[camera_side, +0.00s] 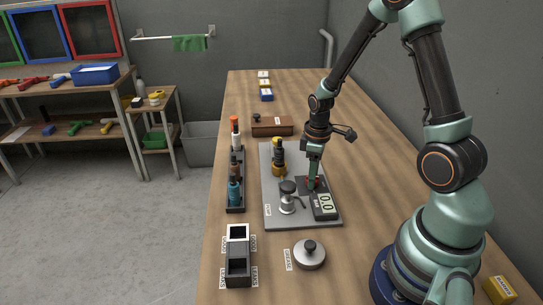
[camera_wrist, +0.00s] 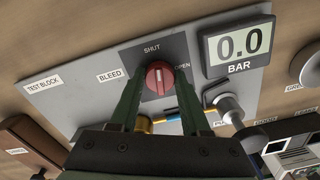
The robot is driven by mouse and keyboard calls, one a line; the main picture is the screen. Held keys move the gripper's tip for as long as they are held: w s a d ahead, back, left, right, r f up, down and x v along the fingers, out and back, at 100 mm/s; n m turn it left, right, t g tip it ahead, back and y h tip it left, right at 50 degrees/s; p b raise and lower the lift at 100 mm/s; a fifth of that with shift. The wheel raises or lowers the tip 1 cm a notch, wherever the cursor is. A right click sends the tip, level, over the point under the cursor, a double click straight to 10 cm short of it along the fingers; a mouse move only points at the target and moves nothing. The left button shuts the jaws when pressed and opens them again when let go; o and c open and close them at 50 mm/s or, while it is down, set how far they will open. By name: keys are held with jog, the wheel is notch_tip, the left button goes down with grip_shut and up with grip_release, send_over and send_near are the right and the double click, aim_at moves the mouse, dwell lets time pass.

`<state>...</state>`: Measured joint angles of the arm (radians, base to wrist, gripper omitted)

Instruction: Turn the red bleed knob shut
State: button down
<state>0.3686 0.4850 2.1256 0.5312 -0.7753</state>
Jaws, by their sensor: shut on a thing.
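The red bleed knob (camera_wrist: 159,77) sits on a dark square plate (camera_wrist: 150,52) marked SHUT at the top and OPEN at the right in the wrist view. A pale line on its face looks roughly upright, toward SHUT. My gripper (camera_wrist: 159,82) has one green finger on each side of the knob and is shut on it. In the side view my gripper (camera_side: 312,183) reaches down to the test block (camera_side: 272,215), and its fingers largely hide the knob. The gauge (camera_wrist: 238,44) reads 0.0 BAR.
The gauge also shows in the side view (camera_side: 324,206), close to my gripper. A rack of bottles (camera_side: 235,195) is left, a round grey lidded tin (camera_side: 309,254) in front.

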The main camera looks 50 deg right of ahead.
jog(key=shift+n, duration=1.1)
jog(key=shift+c, duration=1.9)
grip_release()
notch_tip(320, 180, up, 12)
jog(key=shift+r, duration=0.1)
